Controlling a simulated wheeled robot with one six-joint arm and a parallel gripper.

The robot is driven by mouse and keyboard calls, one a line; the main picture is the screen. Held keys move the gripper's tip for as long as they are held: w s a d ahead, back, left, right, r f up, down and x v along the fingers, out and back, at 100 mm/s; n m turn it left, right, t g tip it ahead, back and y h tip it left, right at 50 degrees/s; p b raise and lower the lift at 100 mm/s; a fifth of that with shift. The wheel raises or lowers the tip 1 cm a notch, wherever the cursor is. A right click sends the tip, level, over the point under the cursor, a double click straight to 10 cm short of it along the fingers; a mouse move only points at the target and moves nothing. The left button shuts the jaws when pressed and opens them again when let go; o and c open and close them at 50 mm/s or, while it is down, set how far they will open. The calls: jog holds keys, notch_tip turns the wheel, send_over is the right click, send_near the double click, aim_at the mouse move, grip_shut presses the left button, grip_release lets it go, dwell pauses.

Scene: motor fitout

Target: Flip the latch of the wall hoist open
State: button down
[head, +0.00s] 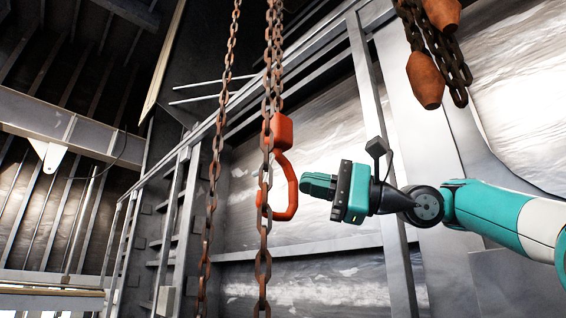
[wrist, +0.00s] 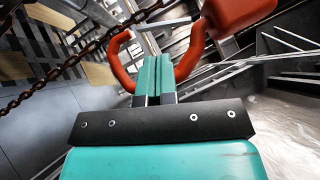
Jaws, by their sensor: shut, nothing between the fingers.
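The orange wall hoist hook (head: 290,190) hangs near the middle of the head view, below an orange block (head: 283,128) and partly behind a rusty chain. My gripper (head: 306,186) is shut and empty, level with the hook and just right of its right side. In the wrist view the hook (wrist: 122,65) shows as an orange loop beyond my shut fingers (wrist: 155,72), which cover part of it. The orange block (wrist: 235,14) is at the upper right there. I cannot tell the latch apart from the hook, nor whether the fingertips touch it.
Two rusty chains hang in front, the nearer one (head: 265,230) crossing the hook and the other (head: 216,150) further left. More chain (head: 448,62) with brown weights (head: 425,80) hangs at the upper right, above my arm. A metal wall with railings stands behind.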

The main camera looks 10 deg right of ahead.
aim_at(265, 175)
jog(key=p+x, duration=0.2)
jog(key=x, duration=0.3)
jog(key=shift+a, duration=0.15)
jog(key=shift+f, duration=0.1)
jog(key=shift+s+a+m+t+y+b, duration=0.15)
jog(key=shift+m+t+y+b, duration=0.15)
jog(key=shift+m+y+b, duration=0.3)
